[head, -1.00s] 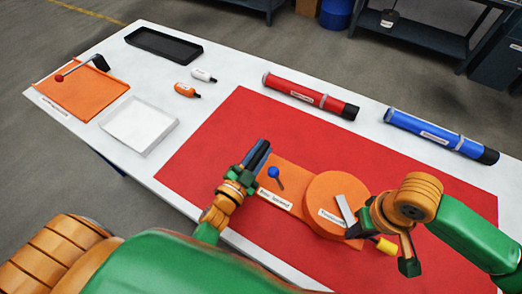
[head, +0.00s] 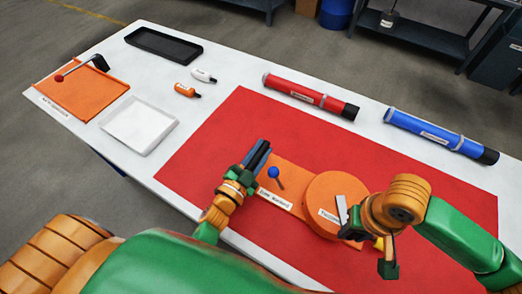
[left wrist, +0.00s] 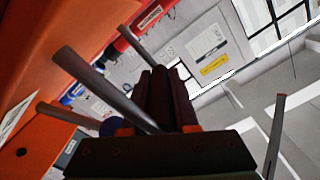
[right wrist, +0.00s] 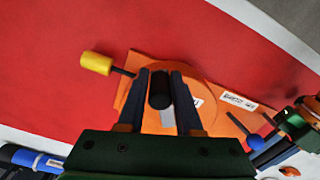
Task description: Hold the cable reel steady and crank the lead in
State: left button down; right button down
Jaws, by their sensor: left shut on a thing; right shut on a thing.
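The cable reel has an orange round drum (head: 325,190) on an orange base plate (head: 262,180), lying on a red mat (head: 230,125). A blue knob (head: 274,172) stands on the base. My left gripper (head: 258,155) is shut at the base's left end; the exact contact is hidden. In the left wrist view its fingers (left wrist: 165,95) are close together. My right gripper (head: 352,216) is shut on the black crank handle (right wrist: 160,90) above the drum. The grey crank arm (head: 341,210) shows beside it. A yellow grip (right wrist: 95,63) on a dark stem sticks out past the drum.
A red tube (head: 308,95) and a blue tube (head: 438,134) lie along the far edge. Two small bottles, a black tray (head: 165,45), a white tray (head: 140,125) and an orange tray (head: 85,90) are at left. The mat behind the reel is clear.

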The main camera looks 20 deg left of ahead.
jog(key=shift+s+a+m, duration=0.1)
jog(key=shift+a+m, duration=0.3)
jog(key=shift+m, duration=0.1)
pick_arm(q)
jog(key=shift+f, duration=0.1)
pick_arm(e)
jog(key=shift+s+a+m, duration=0.1)
jog(key=shift+a+m, duration=0.5)
jog(key=shift+m, duration=0.2)
jog(key=shift+a+m, duration=0.6)
jog(key=shift+m, duration=0.2)
jog(key=shift+a, duration=0.1)
jog(key=shift+a+m, duration=0.5)
jog(key=shift+m, duration=0.3)
